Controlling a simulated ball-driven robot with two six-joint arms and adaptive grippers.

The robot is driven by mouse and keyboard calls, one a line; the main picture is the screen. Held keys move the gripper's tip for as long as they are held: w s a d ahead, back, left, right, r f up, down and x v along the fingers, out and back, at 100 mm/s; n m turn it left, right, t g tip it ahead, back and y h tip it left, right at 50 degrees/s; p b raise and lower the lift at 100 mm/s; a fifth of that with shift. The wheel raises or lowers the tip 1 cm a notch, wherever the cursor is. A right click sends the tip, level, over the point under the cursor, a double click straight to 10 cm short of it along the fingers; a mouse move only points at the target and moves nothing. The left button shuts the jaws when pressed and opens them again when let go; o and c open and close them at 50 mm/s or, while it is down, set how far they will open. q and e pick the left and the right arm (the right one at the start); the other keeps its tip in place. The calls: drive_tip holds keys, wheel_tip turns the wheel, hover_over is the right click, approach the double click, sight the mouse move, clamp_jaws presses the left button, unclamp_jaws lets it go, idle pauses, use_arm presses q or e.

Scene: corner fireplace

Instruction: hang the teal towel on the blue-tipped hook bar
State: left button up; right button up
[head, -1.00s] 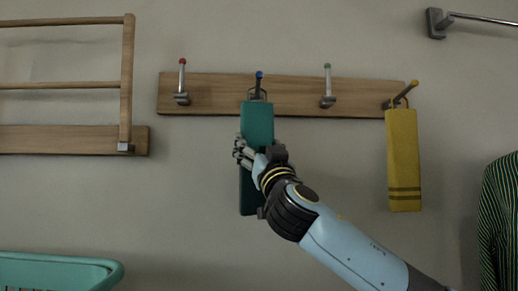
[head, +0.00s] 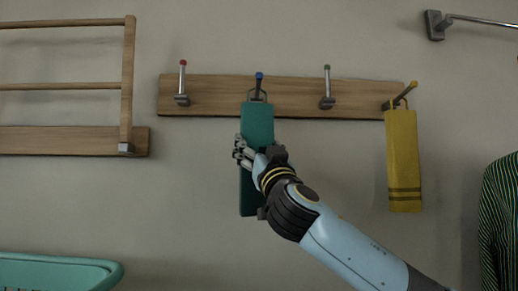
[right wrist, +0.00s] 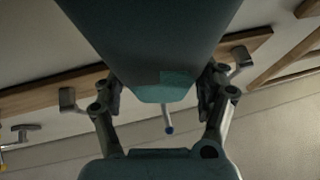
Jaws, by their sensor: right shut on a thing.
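The teal towel (head: 257,124) hangs upright in front of the wooden hook board in the head view, its loop at the top by the blue-tipped hook (head: 259,82). I cannot tell whether the loop is around the hook. My right gripper (head: 258,154) is shut on the towel near its middle. In the right wrist view the towel (right wrist: 155,45) fills the upper middle between the fingers, and the blue tip (right wrist: 169,129) shows just below its edge. My left gripper is not in view.
The hook board (head: 220,95) also carries a red-tipped hook (head: 182,85), a green-tipped hook (head: 327,88) and a yellow-tipped hook (head: 405,93) with a yellow towel (head: 403,160). A wooden rack (head: 128,85) is at left, a teal basket (head: 60,271) below, a striped cloth (head: 502,220) at right.

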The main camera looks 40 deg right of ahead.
drive_tip(key=o, duration=1.4)
drive_tip(key=shift+c, duration=0.2)
drive_tip(key=v, duration=1.2)
